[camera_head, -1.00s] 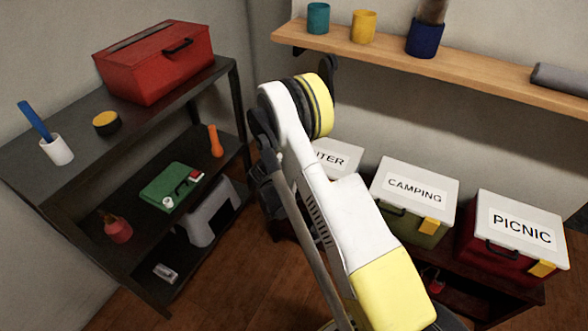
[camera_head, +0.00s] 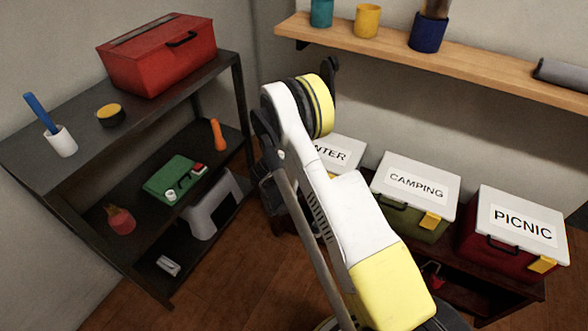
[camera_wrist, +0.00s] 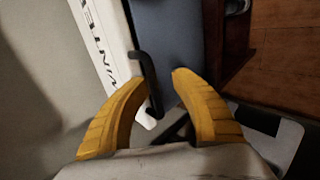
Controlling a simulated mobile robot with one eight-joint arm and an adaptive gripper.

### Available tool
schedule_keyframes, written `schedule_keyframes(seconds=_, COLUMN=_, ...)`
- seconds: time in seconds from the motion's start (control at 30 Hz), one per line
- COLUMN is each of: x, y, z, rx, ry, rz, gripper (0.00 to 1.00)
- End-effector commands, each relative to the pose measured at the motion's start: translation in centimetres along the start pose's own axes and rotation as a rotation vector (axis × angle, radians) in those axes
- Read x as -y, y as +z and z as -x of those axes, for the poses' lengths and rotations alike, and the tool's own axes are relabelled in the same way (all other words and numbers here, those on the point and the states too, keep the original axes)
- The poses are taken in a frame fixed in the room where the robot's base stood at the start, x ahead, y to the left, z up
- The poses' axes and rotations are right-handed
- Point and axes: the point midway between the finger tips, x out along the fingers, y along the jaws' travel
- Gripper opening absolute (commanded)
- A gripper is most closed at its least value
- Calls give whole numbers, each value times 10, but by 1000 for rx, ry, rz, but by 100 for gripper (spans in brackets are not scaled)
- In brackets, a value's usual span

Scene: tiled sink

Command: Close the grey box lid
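The box marked WINTER has a white lid (camera_head: 341,150), partly hidden behind my arm in the head view. In the wrist view its blue-grey body (camera_wrist: 173,35) and the white lid (camera_wrist: 92,40) with its lettering fill the upper middle. A black handle (camera_wrist: 147,72) sticks out from the front of the body. My gripper (camera_wrist: 160,80) is open, with its yellow fingers apart and the handle between them. I cannot tell whether they touch it. My gripper is hidden in the head view. I cannot tell whether the lid is fully down.
The CAMPING box (camera_head: 415,190) and PICNIC box (camera_head: 515,225) stand to the right on a low dark shelf. A wooden wall shelf (camera_head: 450,60) runs above them. A dark rack (camera_head: 90,150) with a red toolbox (camera_head: 160,55) stands at left. Brown floor (camera_head: 240,270) lies open between.

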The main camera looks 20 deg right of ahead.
Motion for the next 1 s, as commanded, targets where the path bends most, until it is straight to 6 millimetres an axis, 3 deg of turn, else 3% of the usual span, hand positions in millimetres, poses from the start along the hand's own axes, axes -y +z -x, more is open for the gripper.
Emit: schedule_keyframes(seconds=1.0, x=0, y=0, z=75, rx=0, ry=0, rz=0, gripper=36)
